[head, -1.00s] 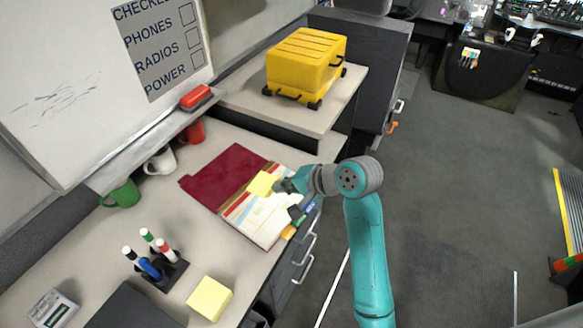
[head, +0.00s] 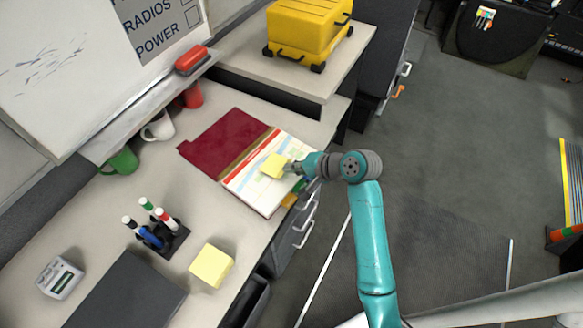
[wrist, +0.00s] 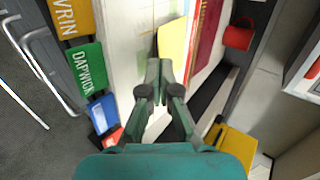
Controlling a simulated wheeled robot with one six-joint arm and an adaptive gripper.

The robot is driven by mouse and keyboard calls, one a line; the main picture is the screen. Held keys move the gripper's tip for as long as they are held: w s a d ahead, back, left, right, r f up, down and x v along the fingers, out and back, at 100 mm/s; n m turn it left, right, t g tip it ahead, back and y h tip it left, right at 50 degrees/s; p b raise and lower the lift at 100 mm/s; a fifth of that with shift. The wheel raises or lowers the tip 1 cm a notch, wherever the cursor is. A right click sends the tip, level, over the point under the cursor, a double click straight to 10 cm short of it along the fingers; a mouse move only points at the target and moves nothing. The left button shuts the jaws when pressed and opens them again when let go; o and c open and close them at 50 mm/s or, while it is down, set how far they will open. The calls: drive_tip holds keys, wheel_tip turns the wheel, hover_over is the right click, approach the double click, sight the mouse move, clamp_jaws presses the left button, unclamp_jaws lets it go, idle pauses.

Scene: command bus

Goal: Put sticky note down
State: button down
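A single yellow sticky note (head: 274,165) is over the right page of an open binder (head: 254,194) with a dark red cover. My gripper (head: 292,167) reaches in from the right, and its fingers are closed on the note's near edge. In the wrist view the note (wrist: 173,40) extends beyond the nearly joined fingertips (wrist: 160,66), above the pale page (wrist: 128,45). I cannot tell whether the note touches the page. A thick yellow sticky note pad (head: 211,265) lies on the desk nearer the front.
Coloured tabs, including a green one (wrist: 87,69), stick out along the binder's edge. A pen holder (head: 168,240) with several markers, a dark flat panel (head: 125,295) and mugs, one white (head: 159,127), occupy the desk. A yellow case (head: 309,28) stands on the raised shelf behind.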

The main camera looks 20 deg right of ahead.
drive_tip(key=shift+f, duration=0.25)
drive_tip(key=shift+f, duration=0.25)
drive_tip(key=c, duration=1.6)
unclamp_jaws()
drive_tip(key=shift+r, duration=0.3)
drive_tip(key=v, duration=1.2)
